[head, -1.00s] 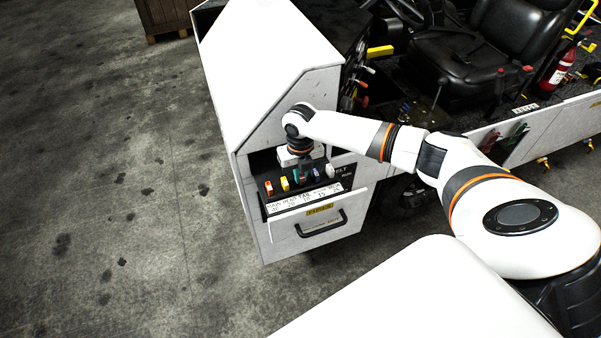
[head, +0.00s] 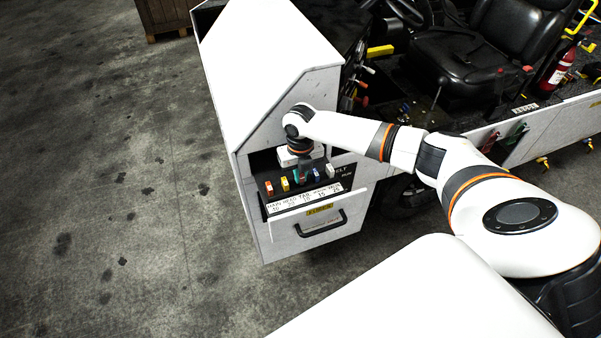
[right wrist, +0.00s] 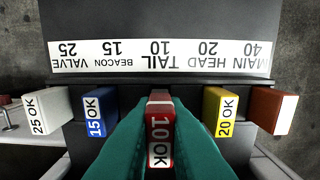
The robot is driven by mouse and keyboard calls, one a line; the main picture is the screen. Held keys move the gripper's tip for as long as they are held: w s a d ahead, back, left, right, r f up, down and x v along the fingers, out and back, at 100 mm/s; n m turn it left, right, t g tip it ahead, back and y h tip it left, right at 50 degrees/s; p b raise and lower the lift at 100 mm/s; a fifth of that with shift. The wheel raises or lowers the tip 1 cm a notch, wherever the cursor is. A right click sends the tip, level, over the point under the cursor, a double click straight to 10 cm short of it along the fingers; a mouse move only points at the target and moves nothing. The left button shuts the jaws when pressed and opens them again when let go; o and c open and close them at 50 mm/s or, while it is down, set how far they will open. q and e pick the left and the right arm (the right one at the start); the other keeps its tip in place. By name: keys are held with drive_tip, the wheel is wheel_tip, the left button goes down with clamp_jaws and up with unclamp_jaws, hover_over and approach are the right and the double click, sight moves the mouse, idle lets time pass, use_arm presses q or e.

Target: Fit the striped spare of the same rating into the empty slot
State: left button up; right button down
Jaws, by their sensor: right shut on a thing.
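My right gripper (right wrist: 160,143), with teal fingers, is shut on a red fuse (right wrist: 160,122) marked "10 OK". The fuse is in line with the "TAIL 10" label on the label strip (right wrist: 160,57), between the blue fuse (right wrist: 97,112) marked 15 and the yellow fuse (right wrist: 220,110) marked 20. In the head view the right gripper (head: 300,178) is down in the open fuse drawer (head: 318,226). My left gripper is not in view.
A white fuse (right wrist: 45,112) marked 25 and an orange-brown fuse (right wrist: 272,110) stand at the ends of the row, close to the fingers. The white housing (head: 262,50) rises above the drawer. Open floor lies to the left.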

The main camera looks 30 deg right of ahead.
use_arm(q)
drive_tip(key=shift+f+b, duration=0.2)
drive_tip(key=shift+b, duration=0.1)
idle(0.5)
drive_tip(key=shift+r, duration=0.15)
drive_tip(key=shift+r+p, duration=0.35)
drive_tip(key=shift+p, duration=0.15)
idle(2.5)
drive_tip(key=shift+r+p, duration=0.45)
idle(2.5)
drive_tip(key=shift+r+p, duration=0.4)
